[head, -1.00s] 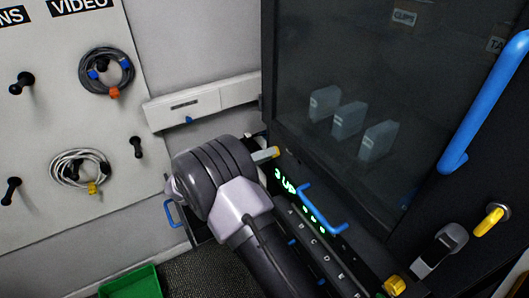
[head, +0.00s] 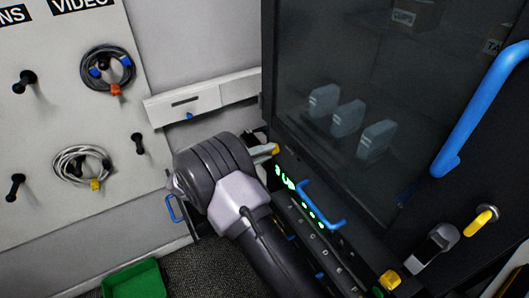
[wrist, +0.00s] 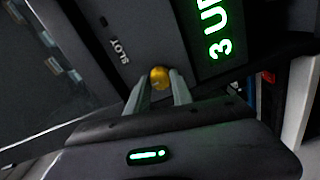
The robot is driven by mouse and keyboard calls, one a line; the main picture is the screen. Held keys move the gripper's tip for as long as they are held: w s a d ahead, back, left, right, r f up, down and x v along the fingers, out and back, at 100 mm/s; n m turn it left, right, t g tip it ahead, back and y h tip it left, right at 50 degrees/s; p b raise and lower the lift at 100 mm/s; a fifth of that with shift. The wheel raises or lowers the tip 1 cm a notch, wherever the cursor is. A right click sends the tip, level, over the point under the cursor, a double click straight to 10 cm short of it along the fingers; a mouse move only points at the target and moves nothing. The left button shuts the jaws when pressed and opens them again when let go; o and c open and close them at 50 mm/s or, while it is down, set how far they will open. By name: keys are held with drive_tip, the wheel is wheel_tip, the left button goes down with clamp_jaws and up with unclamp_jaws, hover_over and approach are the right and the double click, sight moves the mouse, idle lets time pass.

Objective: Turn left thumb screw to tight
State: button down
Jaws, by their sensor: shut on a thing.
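The left thumb screw is a small yellow knob (head: 276,149) on the front of the dark rack unit, at its far left end. In the wrist view its round golden head (wrist: 160,77) sits between the tips of the two grey fingers. My gripper (wrist: 158,88) is shut on it. In the head view my gripper (head: 268,150) reaches it from the left, and my wrist hides part of the panel. The knob's tightness cannot be read. A second yellow thumb screw (head: 389,280) is at the unit's right end, clear of my gripper.
A blue handle (head: 322,207) stands out from the unit near green lit text (head: 284,179). A dark glass door (head: 350,80) with a large blue handle (head: 480,105) is above. Coiled cables (head: 107,72) hang on the left pegboard. A green bin (head: 135,280) is on the floor.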

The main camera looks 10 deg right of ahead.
drive_tip(key=c, duration=1.1)
unclamp_jaws()
drive_tip(key=p+v, duration=0.2)
drive_tip(key=v, duration=1.5)
drive_tip(key=shift+s+a+r, duration=0.1)
drive_tip(key=shift+a, duration=0.1)
